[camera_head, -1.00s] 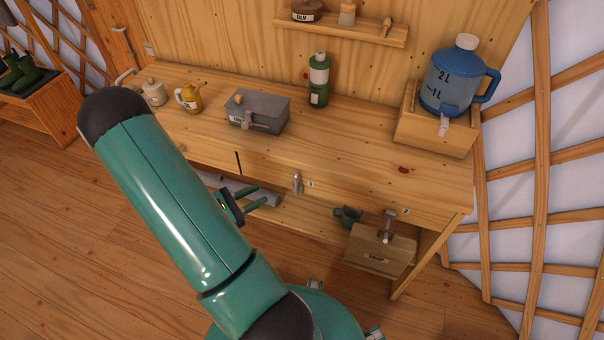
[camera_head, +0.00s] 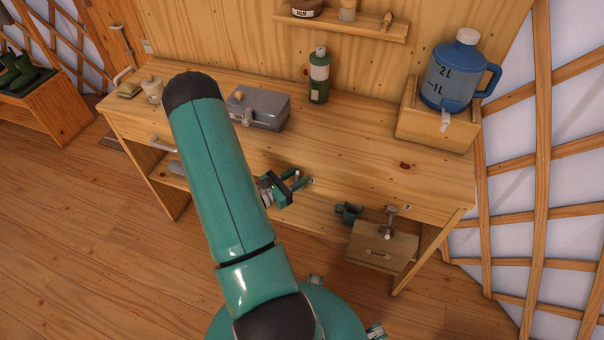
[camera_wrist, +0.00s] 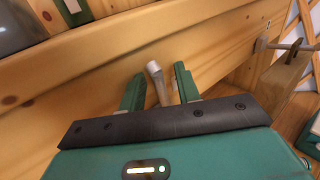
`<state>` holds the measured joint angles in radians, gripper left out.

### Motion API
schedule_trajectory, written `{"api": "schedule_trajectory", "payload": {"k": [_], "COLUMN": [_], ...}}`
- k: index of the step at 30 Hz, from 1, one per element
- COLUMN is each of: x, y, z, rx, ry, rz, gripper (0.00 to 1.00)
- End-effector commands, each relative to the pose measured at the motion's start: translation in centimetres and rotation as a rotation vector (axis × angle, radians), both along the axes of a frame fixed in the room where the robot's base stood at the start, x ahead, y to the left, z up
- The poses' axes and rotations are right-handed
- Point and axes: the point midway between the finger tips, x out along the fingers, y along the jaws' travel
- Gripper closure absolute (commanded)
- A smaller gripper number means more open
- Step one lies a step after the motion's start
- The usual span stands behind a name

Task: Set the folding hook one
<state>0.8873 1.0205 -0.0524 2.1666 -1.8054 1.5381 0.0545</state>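My gripper (camera_head: 302,177) is at the front edge of the wooden workbench, its two green fingers apart. In the wrist view my gripper (camera_wrist: 159,72) has folding hook one (camera_wrist: 157,84), a small grey metal peg with a paler end, between its fingers. Gaps show on both sides of it, so the fingers do not appear closed on it. In the head view hook one is mostly hidden by my gripper. A second metal hook (camera_head: 390,222), by the label 2, is farther right on the bench front, with a wooden box (camera_head: 381,250) at it.
The bench (camera_head: 350,140) carries a grey metal box (camera_head: 262,108), a green bottle (camera_head: 319,76) and a blue water jug (camera_head: 452,78) on a wooden stand. A green mug (camera_head: 348,213) is below the front edge. Open floor lies left of the bench.

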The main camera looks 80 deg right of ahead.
Motion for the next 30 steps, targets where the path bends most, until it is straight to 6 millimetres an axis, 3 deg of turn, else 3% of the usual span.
{"api": "schedule_trajectory", "payload": {"k": [6,14,19,30], "x": [-1.1,-1.1,-1.1,-1.1], "y": [-1.5,-1.5,-1.5,-1.4], "z": [0.0,0.0,0.0,0.0], "rx": [-0.001,0.0,0.0,-0.012], "ry": [-0.001,0.0,0.0,0.002], "rz": [-0.001,0.0,0.0,0.001], "gripper": [0.67,0.67,1.0,1.0]}}
